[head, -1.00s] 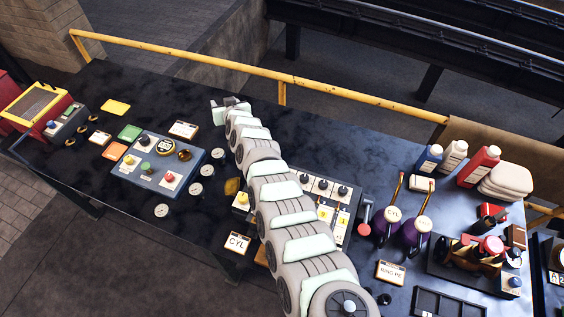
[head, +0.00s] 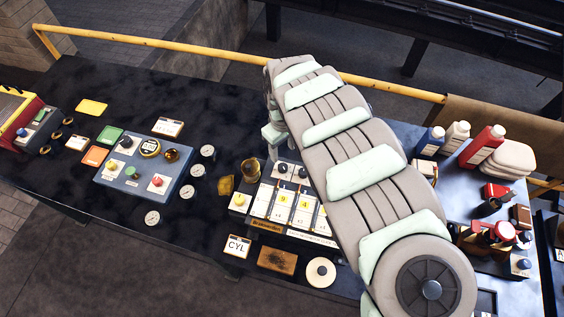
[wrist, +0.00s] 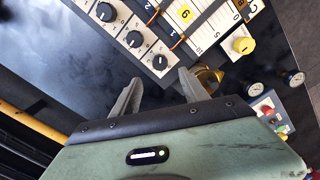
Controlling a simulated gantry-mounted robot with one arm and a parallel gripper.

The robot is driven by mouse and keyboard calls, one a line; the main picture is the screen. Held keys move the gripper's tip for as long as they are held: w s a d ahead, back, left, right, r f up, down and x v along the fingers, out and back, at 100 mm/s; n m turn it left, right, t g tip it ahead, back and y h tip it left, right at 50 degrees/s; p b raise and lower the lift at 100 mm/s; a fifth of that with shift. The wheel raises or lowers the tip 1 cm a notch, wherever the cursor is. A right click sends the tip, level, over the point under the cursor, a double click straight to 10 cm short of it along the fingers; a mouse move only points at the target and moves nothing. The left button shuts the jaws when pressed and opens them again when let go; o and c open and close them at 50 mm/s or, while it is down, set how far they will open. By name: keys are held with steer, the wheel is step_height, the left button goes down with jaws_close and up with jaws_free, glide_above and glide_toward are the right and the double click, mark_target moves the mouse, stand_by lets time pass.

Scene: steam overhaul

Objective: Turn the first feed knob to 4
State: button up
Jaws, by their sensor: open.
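The feed panel (head: 290,205) is a board with white strips, yellow number windows and a row of dark knobs along its far edge. The knob nearest the yellow knob, apparently the first feed knob (head: 282,168), also shows in the wrist view (wrist: 159,62). Two more dark knobs continue the row, the middle one (wrist: 134,38) and the far one (wrist: 103,12). My gripper (wrist: 158,80) is open and empty, its fingers apart just short of the first knob in the picture. In the head view my arm hides part of the panel and the fingertips are unclear.
A yellow knob (head: 239,200) sits at the panel's left end. A brass piece (head: 250,170) and several round gauges (head: 198,170) stand left of the panel. A blue control box (head: 140,180) is farther left. A yellow rail (head: 190,46) runs behind the table.

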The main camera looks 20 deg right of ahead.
mark_target(283, 166)
step_height(283, 166, down, 9)
steer(key=shift+f, duration=0.2)
stand_by(0.3)
jaws_close()
stand_by(0.5)
